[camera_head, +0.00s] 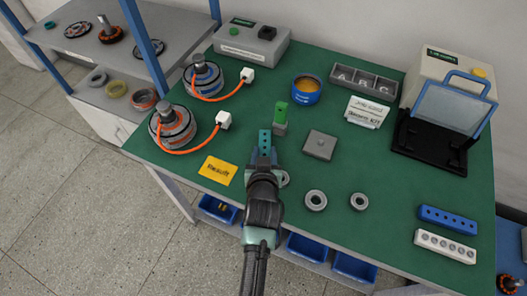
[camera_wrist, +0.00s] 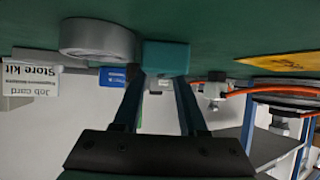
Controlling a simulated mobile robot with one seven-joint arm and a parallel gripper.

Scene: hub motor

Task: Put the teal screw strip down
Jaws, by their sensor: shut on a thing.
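The teal screw strip (camera_head: 265,140) is a small block with dark holes, over the green table top (camera_head: 390,228) near its middle. My gripper (camera_head: 263,159) is shut on its near end. In the wrist view, which is upside down, the strip (camera_wrist: 167,56) sits between my fingertips (camera_wrist: 160,82), close to the green surface. I cannot tell whether it touches the table. A blue strip (camera_head: 446,219) and a white strip (camera_head: 445,245) lie at the table's right front.
A yellow "Result" card (camera_head: 218,170) lies left of my gripper. A green-topped block (camera_head: 281,116) stands just behind the strip, and a grey square plate (camera_head: 320,146) lies to the right. Grey rings (camera_head: 316,200) lie near my gripper. Wired motors (camera_head: 173,128) stand left. The right-front middle is clear.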

